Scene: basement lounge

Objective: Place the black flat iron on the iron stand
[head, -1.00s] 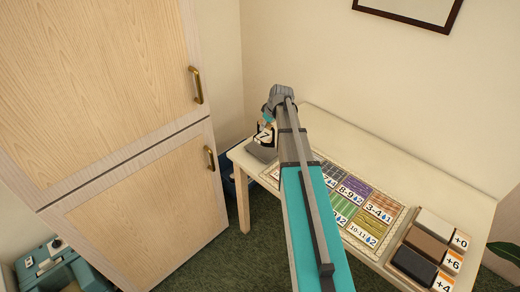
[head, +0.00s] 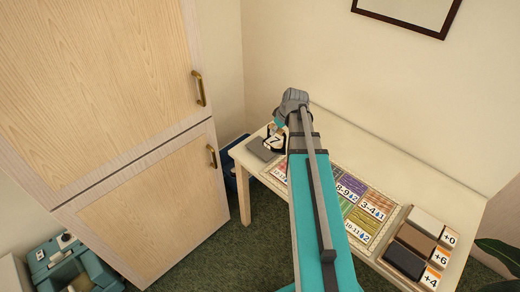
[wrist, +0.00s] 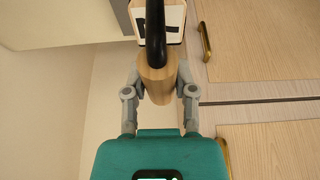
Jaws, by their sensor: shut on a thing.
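The black flat iron (head: 275,142) is in my gripper at the table's left end; in the head view its white face with a 7 and dark edges show. In the wrist view, the iron's black curved bar (wrist: 156,35) rises from a light wooden handle. My gripper (wrist: 158,78) is shut on that handle, one grey finger on each side. A flat grey pad (head: 261,150), which looks like the iron stand, lies on the table just left of the iron. The iron partly overlaps its view, and I cannot tell whether they touch.
The cream table (head: 440,181) holds a board of colored, numbered cards (head: 374,205) and several blocks (head: 415,235) to the right. My arm hides part of the cards. A tall wooden cabinet (head: 140,190) stands close on the left. A wall is behind.

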